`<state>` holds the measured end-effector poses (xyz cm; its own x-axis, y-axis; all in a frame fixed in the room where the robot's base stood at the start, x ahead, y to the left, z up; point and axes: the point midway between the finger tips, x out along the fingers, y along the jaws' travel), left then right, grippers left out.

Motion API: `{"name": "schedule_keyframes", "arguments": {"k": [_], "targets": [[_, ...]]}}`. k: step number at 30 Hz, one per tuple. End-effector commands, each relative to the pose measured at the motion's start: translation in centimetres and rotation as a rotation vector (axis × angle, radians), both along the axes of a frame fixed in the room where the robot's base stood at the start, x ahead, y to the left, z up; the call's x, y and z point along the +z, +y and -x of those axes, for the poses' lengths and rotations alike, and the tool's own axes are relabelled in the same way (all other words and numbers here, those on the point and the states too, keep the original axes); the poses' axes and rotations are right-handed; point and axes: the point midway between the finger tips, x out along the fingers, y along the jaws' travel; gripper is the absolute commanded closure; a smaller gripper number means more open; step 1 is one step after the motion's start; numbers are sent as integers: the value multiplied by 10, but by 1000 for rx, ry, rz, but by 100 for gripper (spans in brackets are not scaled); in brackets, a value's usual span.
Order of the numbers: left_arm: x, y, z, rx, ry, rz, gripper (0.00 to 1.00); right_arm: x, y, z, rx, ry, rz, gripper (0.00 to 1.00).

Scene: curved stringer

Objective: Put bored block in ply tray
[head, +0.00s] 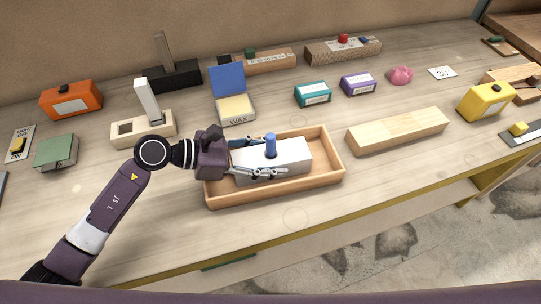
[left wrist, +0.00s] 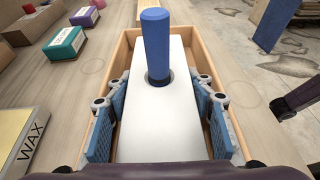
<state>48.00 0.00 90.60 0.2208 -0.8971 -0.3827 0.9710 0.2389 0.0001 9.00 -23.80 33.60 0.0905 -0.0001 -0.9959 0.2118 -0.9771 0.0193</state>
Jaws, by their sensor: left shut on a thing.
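The bored block is a long white block (head: 290,155) with a blue peg (head: 270,145) standing upright in its top. It lies inside the walls of the light wooden ply tray (head: 334,160), its top above the rim. My left gripper (head: 264,158) reaches in from the left and is shut on the block's two long sides. In the left wrist view the blue finger pads flank the white block (left wrist: 150,125), and the tray's wall (left wrist: 128,48) shows around it. The block's underside is hidden, so I cannot tell whether it touches the tray floor.
A wooden bar (head: 398,131) lies right of the tray. A wax box with a raised blue lid (head: 228,80) stands behind it, and a slotted wooden block (head: 150,130) behind left. Teal (head: 312,94) and purple (head: 358,84) boxes stand further back. The table front is clear.

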Motion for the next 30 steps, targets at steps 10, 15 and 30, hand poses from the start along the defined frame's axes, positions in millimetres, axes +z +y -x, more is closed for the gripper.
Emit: {"name": "schedule_keyframes", "arguments": {"k": [10, 15, 30], "targets": [[-3, 0, 0, 0, 0, -1, 34, -3, 3, -1, 1, -1, -3, 66], [-3, 0, 0, 0, 0, -1, 34, -3, 5, -1, 2, -1, -6, 66], [21, 59, 14, 1, -1, -6, 34, -18, 6, -1, 2, -2, -6, 66]]}}
